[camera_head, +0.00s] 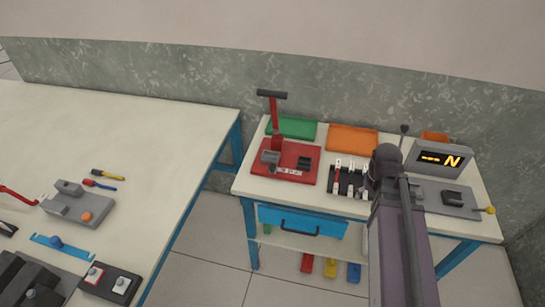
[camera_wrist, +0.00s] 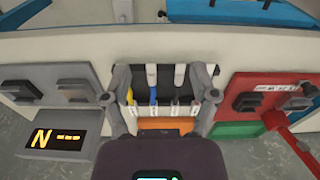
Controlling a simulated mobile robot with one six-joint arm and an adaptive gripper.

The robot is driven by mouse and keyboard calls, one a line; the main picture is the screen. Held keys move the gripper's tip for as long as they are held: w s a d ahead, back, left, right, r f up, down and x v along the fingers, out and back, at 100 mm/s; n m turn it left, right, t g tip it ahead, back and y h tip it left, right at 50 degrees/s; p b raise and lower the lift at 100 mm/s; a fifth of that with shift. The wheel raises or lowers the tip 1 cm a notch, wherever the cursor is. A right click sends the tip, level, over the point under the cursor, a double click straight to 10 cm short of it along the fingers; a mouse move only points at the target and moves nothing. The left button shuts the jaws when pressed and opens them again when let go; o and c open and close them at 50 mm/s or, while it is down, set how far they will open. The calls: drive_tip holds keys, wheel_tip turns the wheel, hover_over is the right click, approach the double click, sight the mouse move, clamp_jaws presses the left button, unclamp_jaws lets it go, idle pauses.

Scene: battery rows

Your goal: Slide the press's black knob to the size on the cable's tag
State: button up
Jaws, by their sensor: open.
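The red press (camera_head: 305,179) stands at the left of the right-hand table, with an upright red lever and a black crossbar. A pale marked strip (camera_head: 288,171) lies along its front edge; it also shows on the press in the wrist view (camera_wrist: 275,87). I cannot clearly pick out the black knob, and the size marks are too small to read. Several cables with white ends (camera_wrist: 180,76) lie in a dark rack (camera_wrist: 165,79); no tag is readable. My gripper (camera_wrist: 162,77) is open and empty, above the rack, off to one side of the press.
A display unit (camera_head: 438,160) reading "N" and a grey device (camera_head: 450,197) stand right of the rack. Green (camera_head: 291,127) and orange (camera_head: 352,139) trays are behind. A blue drawer (camera_head: 303,221) is below. Another table with tools is at left, across a gap.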

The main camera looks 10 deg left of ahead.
drive_tip(key=w+a+r+n+p, duration=0.1)
drive_tip(key=w+a+r+p, duration=0.3)
drive_tip(key=a+r, duration=0.1)
drive_tip(key=n, duration=0.7)
hover_over(273, 166)
drive_tip(key=shift+w+a+r+g, duration=0.1)
drive_tip(key=shift+a+r+g, duration=0.05)
drive_tip(key=shift+r+g, duration=0.15)
drive_tip(key=shift+f, duration=0.2)
wheel_tip(273, 166, down, 14)
drive_tip(key=b, duration=1.3)
drive_tip(key=shift+r+b, duration=0.25)
drive_tip(key=shift+b, duration=0.05)
clamp_jaws()
